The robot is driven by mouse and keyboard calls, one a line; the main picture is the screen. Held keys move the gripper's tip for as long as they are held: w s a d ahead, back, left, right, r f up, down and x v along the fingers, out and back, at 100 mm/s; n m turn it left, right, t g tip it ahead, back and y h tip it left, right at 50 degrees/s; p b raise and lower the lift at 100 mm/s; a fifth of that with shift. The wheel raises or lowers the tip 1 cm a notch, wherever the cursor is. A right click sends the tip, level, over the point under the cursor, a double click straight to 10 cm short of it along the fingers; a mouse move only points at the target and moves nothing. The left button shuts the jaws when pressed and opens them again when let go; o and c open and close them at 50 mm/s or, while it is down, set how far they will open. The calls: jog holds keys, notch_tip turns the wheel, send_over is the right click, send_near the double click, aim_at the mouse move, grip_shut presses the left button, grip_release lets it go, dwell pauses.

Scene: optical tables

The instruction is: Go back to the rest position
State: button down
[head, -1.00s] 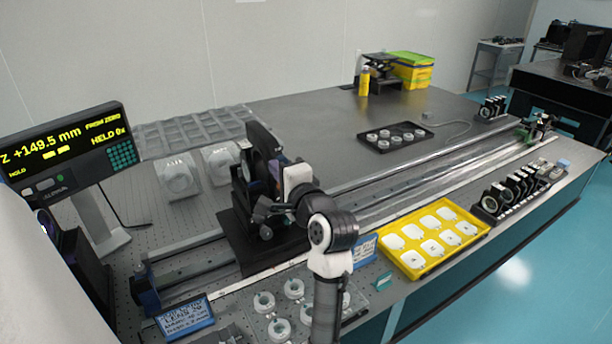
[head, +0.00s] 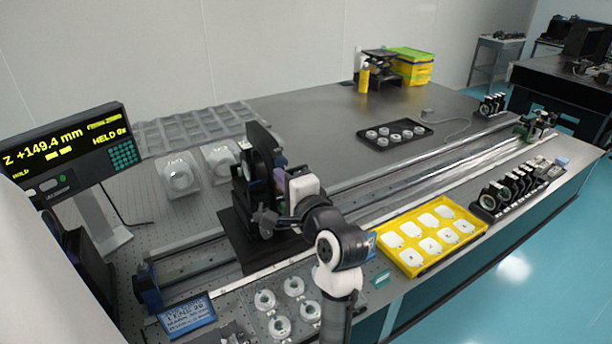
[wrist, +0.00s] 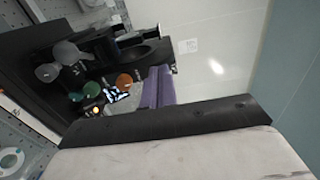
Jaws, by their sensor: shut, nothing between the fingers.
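My gripper (head: 290,187) is beside the black carriage assembly (head: 250,190) on the rail, in the left middle of the head view. Its white hand shows there, but its fingertips are hard to make out against the dark parts. The gripper is shut and holds nothing. In the wrist view, the dark assembly (wrist: 75,60) with coloured knobs and a purple part (wrist: 158,88) lies close in front. The pale hand and a black bar fill the bottom of that view. I cannot tell whether the gripper touches the assembly.
A display (head: 65,155) at the left reads Z +149.4 mm. A blue label sign (head: 186,316) and white ring parts (head: 281,327) lie near the front edge. A yellow tray (head: 411,262) with white pieces is to the right. The rear tabletop around a black tray (head: 368,146) is mostly clear.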

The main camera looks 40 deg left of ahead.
jog(key=shift+v, duration=1.15)
